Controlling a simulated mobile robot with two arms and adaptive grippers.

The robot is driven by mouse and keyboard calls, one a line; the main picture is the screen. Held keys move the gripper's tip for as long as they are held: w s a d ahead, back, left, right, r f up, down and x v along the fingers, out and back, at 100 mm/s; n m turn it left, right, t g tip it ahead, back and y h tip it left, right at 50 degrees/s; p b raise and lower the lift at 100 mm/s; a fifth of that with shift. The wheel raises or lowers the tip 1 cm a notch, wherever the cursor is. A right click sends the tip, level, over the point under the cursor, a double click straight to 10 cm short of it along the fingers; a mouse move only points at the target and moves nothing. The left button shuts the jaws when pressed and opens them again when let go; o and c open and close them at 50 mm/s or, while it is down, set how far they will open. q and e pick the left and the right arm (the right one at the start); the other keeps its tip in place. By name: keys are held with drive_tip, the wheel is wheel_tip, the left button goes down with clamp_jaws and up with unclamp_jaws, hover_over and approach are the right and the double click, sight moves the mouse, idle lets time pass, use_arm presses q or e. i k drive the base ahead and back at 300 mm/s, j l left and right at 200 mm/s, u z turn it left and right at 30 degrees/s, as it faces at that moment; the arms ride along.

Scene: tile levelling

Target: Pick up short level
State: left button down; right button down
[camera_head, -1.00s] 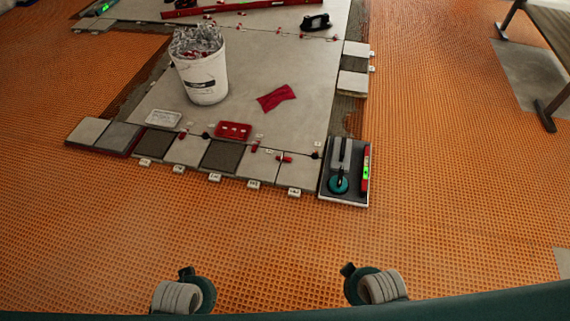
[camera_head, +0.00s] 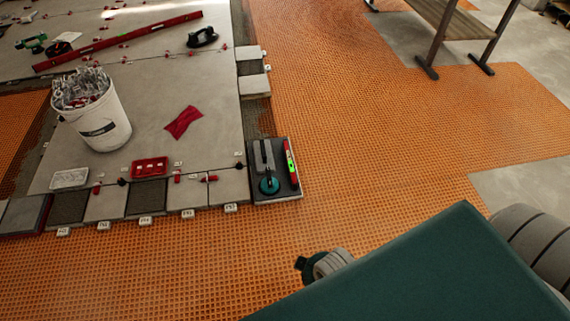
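The short level (camera_head: 291,165) is a small red bar with a bright green vial. It lies along the right side of a dark tray (camera_head: 288,194) at the near right corner of the tiled area. A teal-based tool with a grey handle (camera_head: 267,175) lies beside it in the same tray. A much longer red level (camera_head: 120,40) lies on the large tiles at the back left.
A white bucket (camera_head: 102,128) of clips stands on the tiles at left, near a red cloth (camera_head: 183,122) and a red box (camera_head: 150,167). Small tiles line the near edge. A bench (camera_head: 450,22) stands at back right. The orange mat (camera_head: 380,160) right of the tray is clear.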

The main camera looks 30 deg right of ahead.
sight(292, 173)
drive_tip(key=i+l, duration=0.9)
